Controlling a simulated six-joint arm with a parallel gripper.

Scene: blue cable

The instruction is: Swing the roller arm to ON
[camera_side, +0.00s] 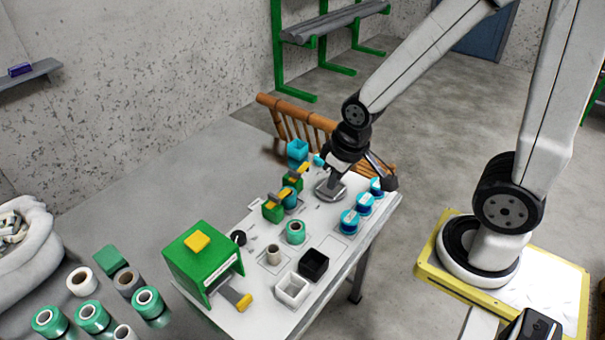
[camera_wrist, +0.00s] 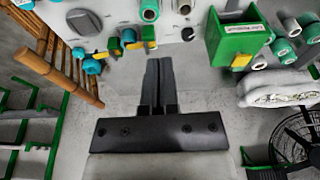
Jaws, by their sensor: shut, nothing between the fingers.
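Two small green blocks with yellow tops stand near the middle of the white table in the side view, a nearer one (camera_side: 273,209) and a farther one (camera_side: 292,182). I cannot tell which part is the roller arm, and no ON mark is readable. My gripper (camera_side: 334,188) points down over the table, right of the blocks, by a grey round disc (camera_side: 325,195). In the wrist view my gripper (camera_wrist: 159,62) has its fingers together and empty, apart from the blocks.
A large green box (camera_side: 200,262) with a yellow button stands at the table's near left end. Blue-topped spools (camera_side: 349,221) line the right edge. A black bin (camera_side: 314,264) and white bin (camera_side: 291,289) sit in front.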

